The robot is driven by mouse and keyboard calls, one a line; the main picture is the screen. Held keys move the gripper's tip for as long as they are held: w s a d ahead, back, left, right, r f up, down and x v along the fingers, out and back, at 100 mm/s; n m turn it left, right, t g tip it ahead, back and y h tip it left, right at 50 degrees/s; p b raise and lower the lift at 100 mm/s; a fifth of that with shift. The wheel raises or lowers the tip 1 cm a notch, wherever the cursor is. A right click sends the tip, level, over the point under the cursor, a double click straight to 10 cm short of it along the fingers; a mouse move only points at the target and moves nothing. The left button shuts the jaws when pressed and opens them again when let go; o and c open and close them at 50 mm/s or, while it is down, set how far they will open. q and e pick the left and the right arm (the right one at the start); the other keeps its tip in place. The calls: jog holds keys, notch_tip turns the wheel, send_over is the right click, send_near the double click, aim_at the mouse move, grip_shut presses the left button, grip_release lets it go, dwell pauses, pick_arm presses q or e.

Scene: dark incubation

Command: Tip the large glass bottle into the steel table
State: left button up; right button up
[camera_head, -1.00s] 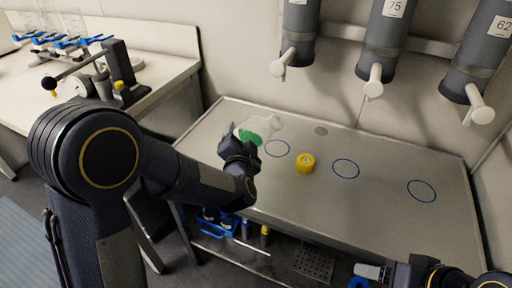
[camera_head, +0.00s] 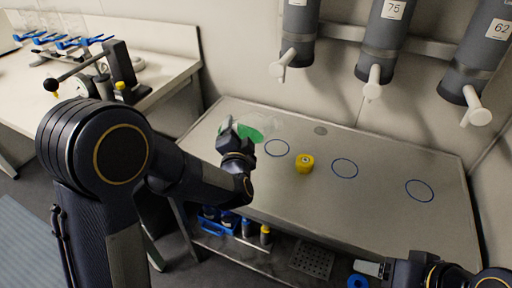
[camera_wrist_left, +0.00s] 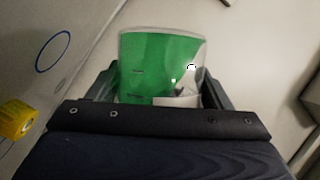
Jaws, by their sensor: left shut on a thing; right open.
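The large glass bottle (camera_head: 258,128) is clear and holds green liquid. It is tilted far over above the left part of the steel table (camera_head: 390,218), its clear end towards the right. My left gripper (camera_head: 234,136) is shut on it. In the left wrist view the bottle (camera_wrist_left: 160,62) sits between the fingers, its green content filling most of the visible glass. Its mouth is hard to make out, and I see no stream of liquid. My right gripper (camera_head: 390,270) is open at the lower right, in front of the table, partly cut off.
A yellow round object (camera_head: 304,163) sits on the table among several blue marked circles (camera_head: 345,168). Grey cylinders with white taps (camera_head: 384,45) hang on the wall above. A white bench (camera_head: 165,62) with equipment is at the left. A shelf below the table holds a blue rack (camera_head: 213,226).

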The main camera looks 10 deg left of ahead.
aim_at(234, 121)
pick_arm(q)
jog(key=shift+r, duration=0.1)
dwell(0.3)
jog(key=shift+w+a+r+m+t+p, duration=0.1)
jog(key=shift+a+r+m+t+p, duration=0.15)
jog(key=shift+r+m, duration=0.2)
jog(key=shift+a+r+m+t+p, duration=0.1)
jog(key=shift+r+m+t+p, duration=0.05)
jog(key=shift+r+m+p, duration=0.3)
jog(key=shift+r, duration=0.1)
jog(key=shift+r, duration=0.4)
jog(key=shift+w+a+r+m+t+p, duration=0.1)
jog(key=shift+a+r+m+t+p, duration=0.15)
jog(key=shift+r+m+p, duration=0.4)
jog(key=shift+r+m+t+p, duration=0.35)
jog(key=shift+r+m, duration=0.45)
jog(key=shift+m, duration=0.05)
jog(key=shift+r, duration=0.1)
jog(key=shift+r, duration=0.15)
